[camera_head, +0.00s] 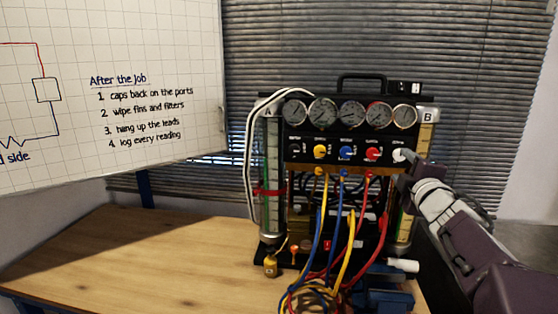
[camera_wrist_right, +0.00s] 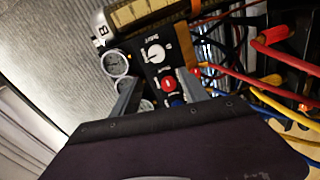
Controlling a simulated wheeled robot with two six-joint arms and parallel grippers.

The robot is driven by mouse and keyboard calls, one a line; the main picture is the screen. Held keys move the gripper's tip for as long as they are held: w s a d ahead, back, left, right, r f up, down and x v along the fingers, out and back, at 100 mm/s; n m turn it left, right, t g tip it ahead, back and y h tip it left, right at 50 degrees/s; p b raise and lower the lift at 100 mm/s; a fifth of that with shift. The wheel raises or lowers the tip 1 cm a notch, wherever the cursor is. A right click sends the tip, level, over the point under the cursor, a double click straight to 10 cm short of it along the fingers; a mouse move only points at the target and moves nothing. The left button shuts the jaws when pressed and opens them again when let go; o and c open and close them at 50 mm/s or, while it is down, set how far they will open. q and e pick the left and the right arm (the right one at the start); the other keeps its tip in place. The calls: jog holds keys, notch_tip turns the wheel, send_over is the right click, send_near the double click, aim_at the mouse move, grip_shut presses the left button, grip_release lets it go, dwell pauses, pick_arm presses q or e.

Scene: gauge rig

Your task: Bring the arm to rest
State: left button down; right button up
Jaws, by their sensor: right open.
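My right gripper (camera_head: 408,168) comes in from the right and is at the right end of the gauge rig's black panel (camera_head: 345,154), close to the white knob (camera_head: 399,155). In the right wrist view, the two grey fingers of the right gripper (camera_wrist_right: 168,90) stand apart, with nothing seen held between them. The white knob (camera_wrist_right: 155,54) shows beyond the fingertips, and the red knob (camera_wrist_right: 169,85) shows between the fingers. I cannot tell whether a finger touches the panel. My left gripper is not in view.
Several round gauges (camera_head: 352,113) line the rig's top. Blue, yellow and red leads (camera_head: 340,245) hang in front and tangle on the wooden bench (camera_head: 150,260). The bench's left side is clear. A whiteboard (camera_head: 110,60) stands at the left, and blinds (camera_head: 290,50) hang behind.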

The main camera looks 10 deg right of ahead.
jog(key=w+a+f+g+y+p, duration=0.1)
jog(key=w+a+f+y+p, duration=0.1)
jog(key=a, duration=0.4)
jog(key=w+a+f+g+y+p, duration=0.1)
jog(key=w+a+f+y+p, duration=0.15)
jog(key=a, duration=0.35)
jog(key=s+a+f+m+g+p, duration=0.1)
jog(key=s+a+f+m+g, duration=0.15)
jog(key=f, duration=0.45)
jog(key=s+a+f+m+g+p, duration=0.2)
jog(key=s+a+f+g, duration=0.15)
jog(key=f, duration=0.35)
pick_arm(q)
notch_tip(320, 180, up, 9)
pick_arm(e)
jog(key=s+a+f+m+g, duration=0.1)
jog(key=s+f+m+g, duration=0.3)
jog(key=s+f, duration=0.3)
jog(key=s+a+f+m+g, duration=0.2)
jog(key=s+f+m+g, duration=0.2)
jog(key=s, duration=1)
notch_tip(320, 180, down, 4)
jog(key=shift+r+m, duration=0.2)
jog(key=shift+m, duration=0.45)
